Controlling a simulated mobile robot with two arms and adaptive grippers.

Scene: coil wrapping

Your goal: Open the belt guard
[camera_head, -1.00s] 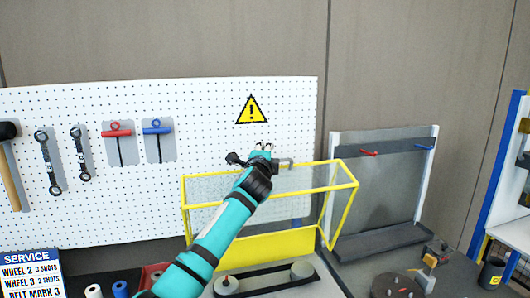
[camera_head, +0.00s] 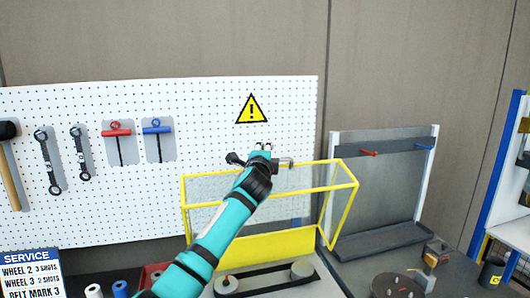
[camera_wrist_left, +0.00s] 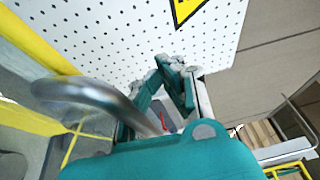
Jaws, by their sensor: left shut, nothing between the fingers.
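The belt guard (camera_head: 265,245) is a yellow frame with clear or mesh sides and a solid yellow panel. It stands tilted up behind the belt and its two wheels (camera_head: 265,281), which show uncovered in front. Its grey bent handle (camera_head: 286,163) is at the upper edge, just right of my left gripper. My left gripper (camera_head: 264,147) is shut and empty above that edge. In the left wrist view, the handle (camera_wrist_left: 88,92) curves beside the shut fingers (camera_wrist_left: 174,84), not between them; I cannot tell whether they touch. My right gripper is not in view.
A white pegboard (camera_head: 215,125) with hanging tools and a warning sign (camera_head: 251,110) stands close behind the gripper. A grey panel rack (camera_head: 375,190) stands to the right. Spools (camera_head: 121,289) and a service sign (camera_head: 31,275) are at lower left.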

